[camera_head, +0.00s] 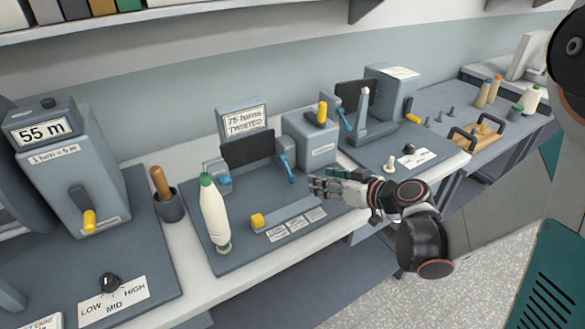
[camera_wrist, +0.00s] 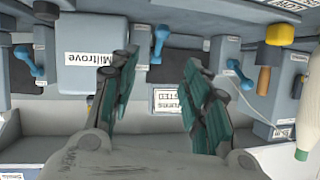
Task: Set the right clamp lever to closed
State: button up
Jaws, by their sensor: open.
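The right clamp lever (camera_head: 287,168) is a small blue handle at the right of the middle station's dark panel, slanting downward in the head view. A blue handle that seems to be the same lever shows in the wrist view (camera_wrist: 160,38), near the gap between my fingers. The left clamp's blue part (camera_head: 224,182) is at the panel's other side; it also shows in the wrist view (camera_wrist: 240,75). My gripper (camera_head: 312,186) is open and empty, in front of and right of the right lever, apparently apart from it. It also shows in the wrist view (camera_wrist: 158,72).
A white, green-tipped bobbin (camera_head: 213,215) stands at the station's left front. A yellow knob (camera_head: 257,221) sits near the front labels. A box with a yellow handle (camera_head: 321,113) stands behind my gripper. Another station with a blue lever (camera_head: 345,118) is to the right.

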aim_at(293, 175)
jog(key=b+x, duration=0.3)
jog(key=x, duration=1.1)
jog(key=shift+b, duration=0.35)
grip_shut()
